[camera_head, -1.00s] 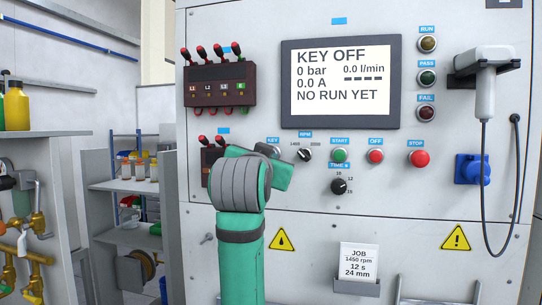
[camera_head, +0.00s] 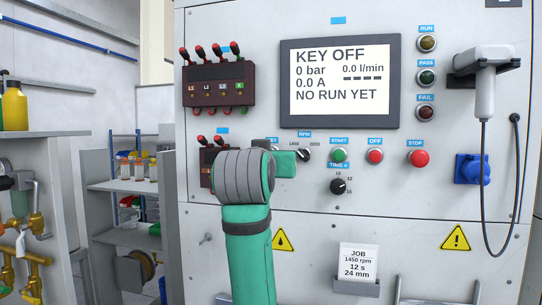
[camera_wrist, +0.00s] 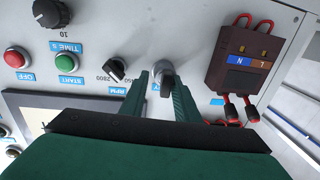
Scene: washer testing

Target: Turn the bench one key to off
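The bench one key switch (camera_wrist: 162,72) is a silver round lock on the grey panel, seen in the wrist view. Its key part points down toward my gripper in that picture. My gripper (camera_wrist: 157,82) has its two green fingers apart, with the tips close to the key switch, one on each side. I cannot tell whether either finger touches it. The bench display (camera_head: 340,83) reads KEY OFF, 0 bar, 0.0 A and NO RUN YET.
The RPM knob (camera_wrist: 116,69) is close beside my fingers. A dark terminal block (camera_wrist: 241,57) with red leads is on the other side. START (camera_head: 339,155), OFF (camera_head: 375,156) and STOP (camera_head: 419,158) buttons and the time knob (camera_head: 338,186) lie to the right.

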